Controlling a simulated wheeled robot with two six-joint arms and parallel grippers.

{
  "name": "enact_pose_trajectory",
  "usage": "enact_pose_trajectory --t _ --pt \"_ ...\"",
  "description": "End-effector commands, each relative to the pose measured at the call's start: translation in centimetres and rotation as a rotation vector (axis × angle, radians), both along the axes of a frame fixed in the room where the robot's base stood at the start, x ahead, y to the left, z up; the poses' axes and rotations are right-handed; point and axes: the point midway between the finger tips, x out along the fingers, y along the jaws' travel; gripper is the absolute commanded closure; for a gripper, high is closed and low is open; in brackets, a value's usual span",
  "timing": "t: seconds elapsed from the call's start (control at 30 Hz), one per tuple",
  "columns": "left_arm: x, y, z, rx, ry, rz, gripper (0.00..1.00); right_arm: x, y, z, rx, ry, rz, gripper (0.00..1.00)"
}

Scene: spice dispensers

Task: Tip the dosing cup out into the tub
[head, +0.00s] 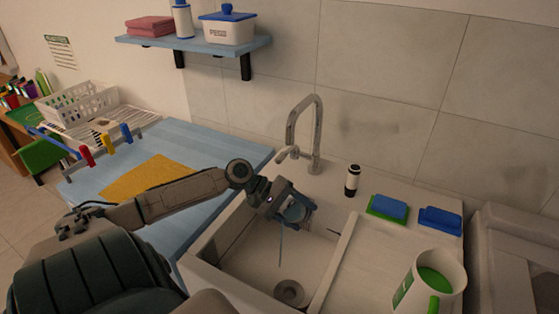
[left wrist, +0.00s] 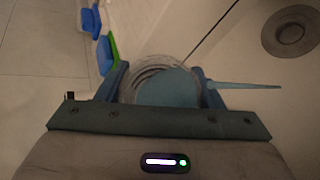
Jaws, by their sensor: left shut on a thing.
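My left gripper (head: 292,206) is shut on a round clear dosing cup (head: 297,214) and holds it above the white sink basin (head: 240,268), the only open tub-like vessel below it. In the left wrist view the cup (left wrist: 168,88) sits between the two blue fingers, with blue contents inside. The cup looks tilted. A thin blue strand (head: 281,246), which looks like poured liquid, hangs from the cup down into the basin; it also shows in the left wrist view (left wrist: 240,85). My right gripper is not in view.
A tap (head: 317,135) stands behind the basin. A small black-and-white bottle (head: 352,181), sponges (head: 389,207) and a white jug with green contents (head: 430,284) stand to the right. A yellow cloth (head: 150,178) lies on the blue counter at left. A shelf (head: 200,47) hangs above.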

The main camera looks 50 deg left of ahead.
Motion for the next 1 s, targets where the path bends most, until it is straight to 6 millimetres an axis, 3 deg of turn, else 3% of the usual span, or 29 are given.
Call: enact_pose_trajectory --t 1.0 --pt "-0.18 0.0 0.39 -0.01 -0.111 0.0 0.69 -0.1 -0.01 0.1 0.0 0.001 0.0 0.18"
